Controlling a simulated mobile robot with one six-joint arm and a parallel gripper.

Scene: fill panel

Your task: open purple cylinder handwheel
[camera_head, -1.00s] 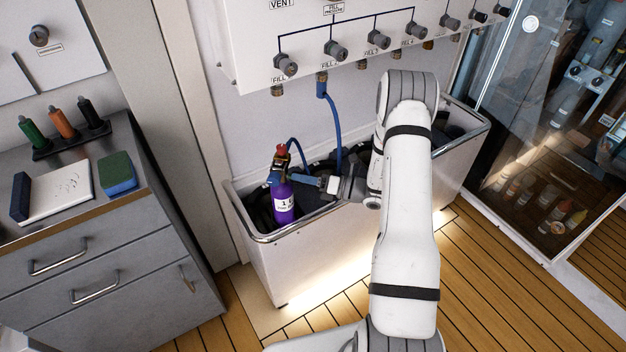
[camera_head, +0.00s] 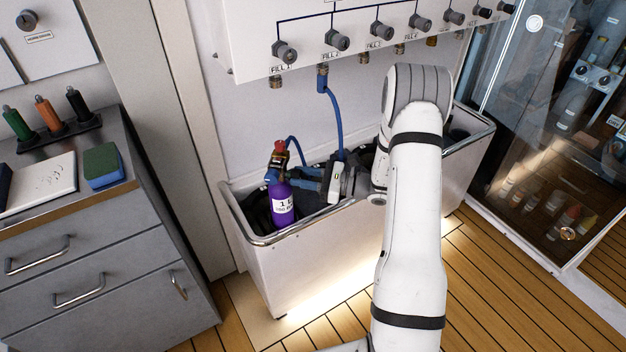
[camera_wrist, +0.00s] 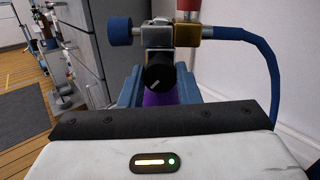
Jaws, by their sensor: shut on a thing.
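The purple cylinder (camera_head: 282,203) stands upright in the left end of the white trough, with a white label and a brass valve with a red top. It also shows as a purple patch in the wrist view (camera_wrist: 160,98). Its black handwheel (camera_wrist: 158,77), with a pale line on its face, sits at the front of the valve. My gripper (camera_wrist: 158,85) reaches the valve from the right in the head view. Its blue fingers lie on either side of the handwheel and are shut on it. The exact finger contact is partly hidden.
The white trough (camera_head: 300,232) has a metal rim around the cylinder. A blue hose (camera_head: 335,115) runs from the fill panel (camera_head: 300,25) down to the valve. A grey drawer cabinet (camera_head: 110,250) stands left. Open wooden floor lies in front.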

